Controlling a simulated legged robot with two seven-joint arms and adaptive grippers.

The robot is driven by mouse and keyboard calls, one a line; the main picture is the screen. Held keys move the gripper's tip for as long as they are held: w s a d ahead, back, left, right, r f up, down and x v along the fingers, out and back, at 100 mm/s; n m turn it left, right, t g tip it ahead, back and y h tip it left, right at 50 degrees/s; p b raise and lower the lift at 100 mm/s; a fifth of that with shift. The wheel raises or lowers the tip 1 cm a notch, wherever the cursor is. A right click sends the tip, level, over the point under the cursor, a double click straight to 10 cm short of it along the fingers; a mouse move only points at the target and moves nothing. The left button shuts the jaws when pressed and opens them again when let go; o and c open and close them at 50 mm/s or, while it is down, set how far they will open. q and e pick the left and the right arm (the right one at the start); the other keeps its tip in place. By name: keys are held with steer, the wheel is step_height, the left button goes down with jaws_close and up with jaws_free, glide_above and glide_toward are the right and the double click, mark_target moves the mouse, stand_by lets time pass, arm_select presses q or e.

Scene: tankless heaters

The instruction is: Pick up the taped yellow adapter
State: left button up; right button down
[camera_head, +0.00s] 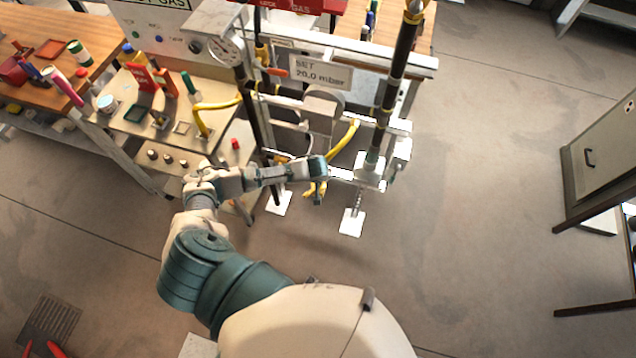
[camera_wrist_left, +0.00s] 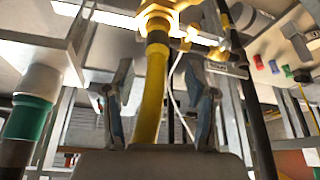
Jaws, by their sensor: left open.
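My left gripper (camera_head: 321,168) reaches right in the head view, to the lower frame of the gas test stand. In the left wrist view its two fingers (camera_wrist_left: 156,85) are apart, with a yellow hose (camera_wrist_left: 151,95) running up between them in the picture. I cannot tell whether they touch it. A yellow fitting (camera_wrist_left: 160,14) tops this hose. In the head view a small yellow piece (camera_head: 312,190) hangs just below the gripper tip, and a curved yellow hose (camera_head: 345,138) is above it. I cannot make out tape, so which piece is the taped adapter is unclear. My right gripper is not in view.
The test stand (camera_head: 405,126) has white rails, a black upright pipe (camera_head: 398,70) and a pressure gauge (camera_head: 224,49). A wooden bench (camera_head: 38,28) with tools stands at the left. A grey cabinet (camera_head: 604,155) stands at the right. The floor between stand and cabinet is clear.

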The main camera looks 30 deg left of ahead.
arm_select(q)
steer(key=x, duration=0.4)
steer(key=shift+d+f, duration=0.2)
steer(key=shift+d, duration=0.1)
steer(key=shift+a, duration=0.1)
jaws_close()
